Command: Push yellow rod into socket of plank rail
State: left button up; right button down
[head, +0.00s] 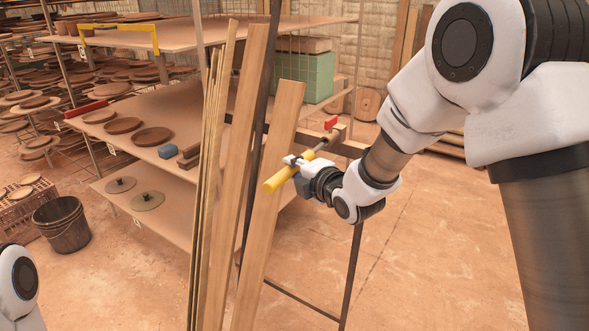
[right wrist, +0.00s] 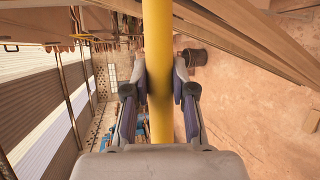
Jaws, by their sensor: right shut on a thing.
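The yellow rod (head: 275,182) lies slanted in my right gripper (head: 298,168), its near end sticking out toward the lower left. Its far end points to the upper right, toward the wooden plank rail (head: 345,147) on a dark metal frame. A red piece (head: 331,123) stands at the rail's end. I cannot tell whether the rod's far tip is inside a socket; the socket itself is not clear. In the right wrist view the yellow rod (right wrist: 158,40) runs straight between both fingers (right wrist: 158,88), which are closed on it. My left gripper is out of view; only part of that arm shows at lower left.
Tall leaning planks (head: 268,205) stand just left of the rod. Behind them are shelves (head: 165,105) with brown discs and a green box (head: 305,78). A dark bucket (head: 62,223) stands at left. The floor at right is open.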

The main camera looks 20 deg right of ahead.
aim_at(311, 157)
dwell(0.7)
jog(key=shift+b, duration=0.35)
dwell(0.4)
jog(key=shift+w+d, duration=1)
jog(key=shift+d, duration=0.3)
jog(key=shift+w+d, duration=1)
jog(key=shift+d, duration=0.3)
jog(key=c, duration=0.9)
grip_release()
jog(key=v, duration=1.2)
